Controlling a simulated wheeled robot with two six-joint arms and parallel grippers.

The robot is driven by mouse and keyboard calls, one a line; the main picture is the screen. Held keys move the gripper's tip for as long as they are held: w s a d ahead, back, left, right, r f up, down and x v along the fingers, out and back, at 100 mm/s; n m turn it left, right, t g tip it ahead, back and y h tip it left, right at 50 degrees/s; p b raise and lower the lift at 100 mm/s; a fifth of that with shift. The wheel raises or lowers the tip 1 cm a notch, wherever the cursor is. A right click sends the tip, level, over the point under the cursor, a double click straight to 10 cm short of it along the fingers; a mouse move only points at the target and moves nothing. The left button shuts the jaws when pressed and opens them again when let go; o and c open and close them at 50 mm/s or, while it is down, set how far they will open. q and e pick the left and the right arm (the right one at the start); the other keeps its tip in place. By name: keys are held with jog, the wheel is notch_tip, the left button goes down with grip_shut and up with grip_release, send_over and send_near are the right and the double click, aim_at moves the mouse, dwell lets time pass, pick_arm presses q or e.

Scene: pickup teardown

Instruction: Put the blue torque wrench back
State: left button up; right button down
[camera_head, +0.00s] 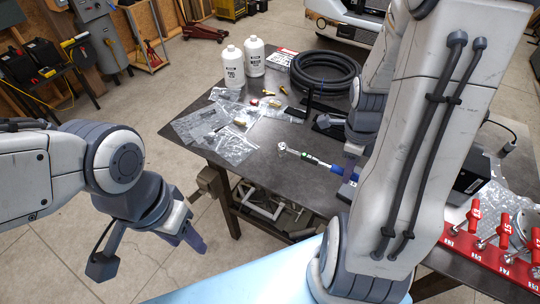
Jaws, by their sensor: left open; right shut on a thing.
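The blue torque wrench (318,162) has a silver ratchet head, a green band and a blue handle. It lies along the dark workbench's near right part, head to the left. Whether it touches the top or is slightly raised, I cannot tell. My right gripper (350,160) comes down over its handle end and is shut on it; my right arm partly hides the grip and the far end of the handle. My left gripper (190,234) is open and empty, in front of the bench's left corner, pointing down.
The workbench (345,200) carries two white bottles (233,66), a black hose coil (325,72), and plastic bags with brass fittings (228,125). A red rack (490,256) with several red-handled tools stands at the right, by a black box (470,180). Floor is open at left.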

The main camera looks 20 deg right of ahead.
jog(key=w+a+f+p, duration=0.1)
jog(key=w+f, duration=0.1)
jog(key=w, duration=0.1)
jog(key=w+a+f+p, duration=0.1)
jog(key=w+f, duration=0.1)
jog(key=w, duration=0.2)
jog(key=w+a+f+p, duration=0.1)
jog(key=w+f, duration=0.1)
jog(key=w, duration=0.2)
jog(key=shift+a+f+p, duration=0.35)
jog(key=shift+a+f, duration=0.05)
jog(key=shift+f+p, duration=0.8)
jog(key=shift+f, duration=1.3)
jog(key=c, duration=0.7)
grip_release()
